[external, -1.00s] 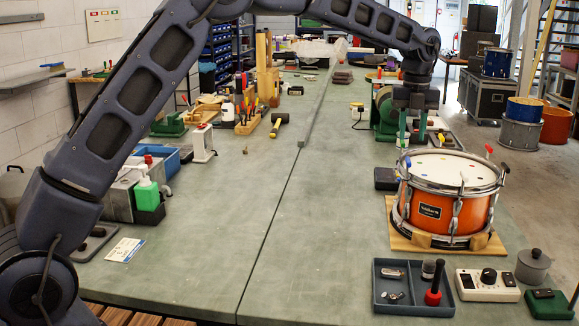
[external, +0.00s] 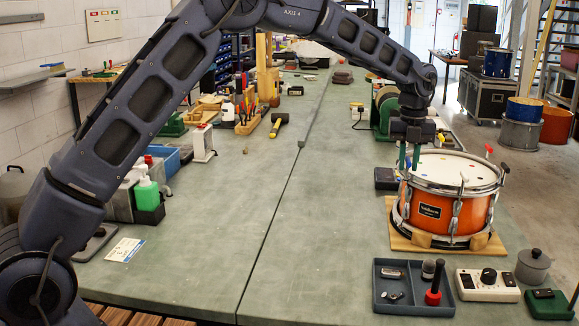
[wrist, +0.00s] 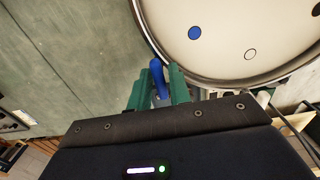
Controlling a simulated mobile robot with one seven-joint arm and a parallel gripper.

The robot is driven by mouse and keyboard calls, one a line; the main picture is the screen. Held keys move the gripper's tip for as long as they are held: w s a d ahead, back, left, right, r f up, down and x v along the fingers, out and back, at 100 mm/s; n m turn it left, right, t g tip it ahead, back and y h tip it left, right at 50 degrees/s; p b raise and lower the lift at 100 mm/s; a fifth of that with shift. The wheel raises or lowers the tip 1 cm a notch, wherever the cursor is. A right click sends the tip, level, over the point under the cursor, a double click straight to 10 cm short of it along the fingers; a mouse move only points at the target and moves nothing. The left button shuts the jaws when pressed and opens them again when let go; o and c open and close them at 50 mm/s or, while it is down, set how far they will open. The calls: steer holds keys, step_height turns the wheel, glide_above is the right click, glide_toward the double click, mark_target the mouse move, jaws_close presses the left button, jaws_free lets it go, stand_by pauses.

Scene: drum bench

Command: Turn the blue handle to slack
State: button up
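The orange drum (external: 428,212) with chrome hoops and a white head (external: 450,170) stands on a wooden board at the right of the bench. In the wrist view the blue handle (wrist: 158,78) sticks up at the drum's rim, beside the white head (wrist: 225,45). My gripper (wrist: 160,80) has its two green fingers on either side of the handle, apart; contact is not clear. In the external view my gripper (external: 410,158) points down at the drum's left rim, and its fingers hide most of the handle there.
A red-tipped handle (external: 489,149) stands at the drum's far rim. In front lie a divided tray (external: 390,308), a white dial box (external: 486,285) and a grey lidded pot (external: 533,265). A green machine (external: 384,110) stands behind. The bench's middle is clear.

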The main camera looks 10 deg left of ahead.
jaws_close()
steer(key=shift+n, duration=0.3)
